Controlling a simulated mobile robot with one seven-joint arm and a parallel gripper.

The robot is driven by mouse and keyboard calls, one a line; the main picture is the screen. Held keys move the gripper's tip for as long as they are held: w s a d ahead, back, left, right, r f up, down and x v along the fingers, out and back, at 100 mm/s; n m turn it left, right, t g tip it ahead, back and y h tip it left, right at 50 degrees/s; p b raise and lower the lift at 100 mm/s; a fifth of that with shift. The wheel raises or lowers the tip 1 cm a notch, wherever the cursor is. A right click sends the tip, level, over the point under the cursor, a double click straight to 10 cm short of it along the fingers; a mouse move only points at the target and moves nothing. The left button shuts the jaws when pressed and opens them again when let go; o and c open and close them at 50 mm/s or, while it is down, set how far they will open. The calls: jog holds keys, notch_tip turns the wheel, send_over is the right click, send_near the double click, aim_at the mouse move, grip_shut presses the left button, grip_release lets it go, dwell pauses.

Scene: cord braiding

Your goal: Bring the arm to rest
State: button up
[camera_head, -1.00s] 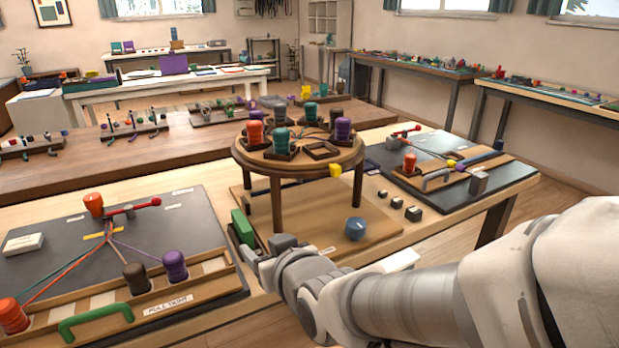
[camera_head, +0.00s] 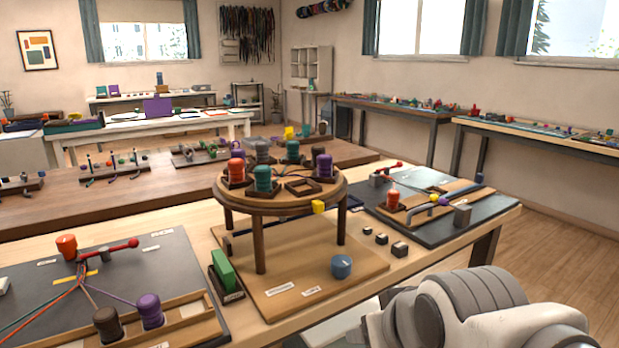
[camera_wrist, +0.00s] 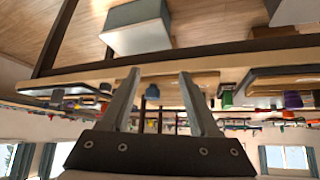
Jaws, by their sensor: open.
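My gripper (camera_wrist: 158,80) is open in the wrist view. Its two fingers stand apart with nothing between them. That view is upside down, with the table edge beyond the fingertips. In the head view my pale arm fills the lower right, in front of the table's near edge; the fingers cannot be made out there. The round wooden stand (camera_head: 281,203) stands on its board at mid table, apart from my arm. It carries orange, teal and purple bobbins.
A dark board (camera_head: 130,268) with cords and bobbins lies at left. Another board (camera_head: 430,235) lies at right. A blue knob (camera_head: 341,266), a green block (camera_head: 222,270) and small dark cubes (camera_head: 400,249) sit near the stand. Open floor (camera_head: 560,230) shows at right.

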jog(key=s+d+m+g+h, duration=0.1)
jog(key=s+d+m+g, duration=0.1)
jog(key=s+d, duration=0.3)
notch_tip(320, 180, up, 27)
jog(key=s+p, duration=0.1)
jog(key=p, duration=2.6)
jog(key=shift+s, duration=0.2)
jog(key=shift+c, duration=0.4)
jog(key=shift+c, duration=0.6)
jog(key=shift+a, duration=0.1)
jog(key=shift+a, duration=0.1)
